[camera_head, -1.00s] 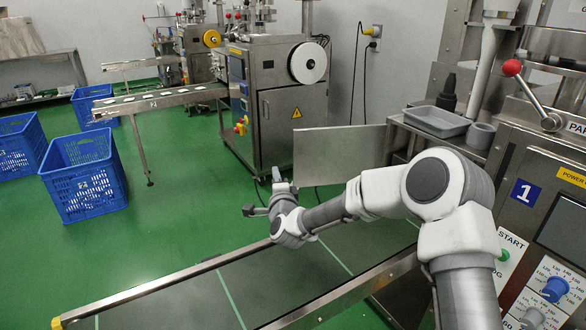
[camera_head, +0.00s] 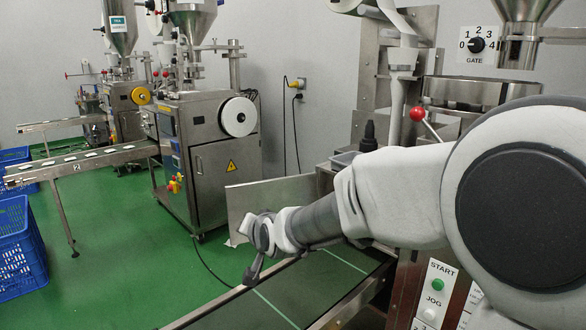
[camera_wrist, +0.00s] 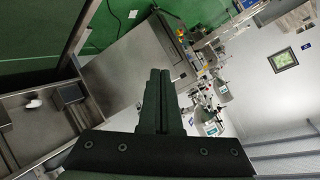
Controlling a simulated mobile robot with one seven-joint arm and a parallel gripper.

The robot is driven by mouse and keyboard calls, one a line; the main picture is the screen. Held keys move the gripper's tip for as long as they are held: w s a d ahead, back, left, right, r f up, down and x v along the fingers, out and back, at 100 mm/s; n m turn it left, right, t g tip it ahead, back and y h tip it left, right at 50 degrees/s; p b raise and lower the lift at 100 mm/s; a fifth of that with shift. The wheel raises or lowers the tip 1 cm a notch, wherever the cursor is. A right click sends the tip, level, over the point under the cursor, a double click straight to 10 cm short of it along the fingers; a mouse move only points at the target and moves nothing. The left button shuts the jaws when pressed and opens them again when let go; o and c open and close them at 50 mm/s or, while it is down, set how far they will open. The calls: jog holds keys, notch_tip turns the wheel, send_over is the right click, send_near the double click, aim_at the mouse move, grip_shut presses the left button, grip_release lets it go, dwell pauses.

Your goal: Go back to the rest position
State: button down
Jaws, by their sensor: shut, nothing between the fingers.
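My gripper (camera_wrist: 158,100) shows in the wrist view with its two dark fingers pressed together and nothing between them. In the head view my arm reaches left from the right edge, and its wrist end is above the conveyor (camera_head: 345,270) beside the upright metal plate (camera_head: 270,205). The fingertips are hard to make out there. My arm hides part of the machine on the right.
The machine at right has a red-knobbed lever (camera_head: 417,114), a START panel (camera_head: 438,285) and a gate dial (camera_head: 477,45). A packing machine (camera_head: 215,160) with an outfeed belt (camera_head: 90,160) stands behind. Blue crates (camera_head: 20,255) are at left. Green floor (camera_head: 130,270) between is clear.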

jog(key=s+d+r+n+g+h, duration=0.2)
jog(key=s+d+r+h, duration=0.15)
jog(key=s+d, duration=0.95)
jog(key=s+d+f+g+h, duration=0.1)
jog(key=s+d+g, duration=0.1)
jog(key=s+d, duration=0.45)
jog(key=s+d+f+g+h, duration=0.15)
jog(key=s+d, duration=0.25)
jog(key=s, duration=0.6)
notch_tip(320, 180, up, 25)
jog(key=p, duration=2.6)
jog(key=shift+s+d+r+n+y, duration=0.2)
jog(key=shift+s+n+y, duration=0.1)
jog(key=shift+s, duration=0.1)
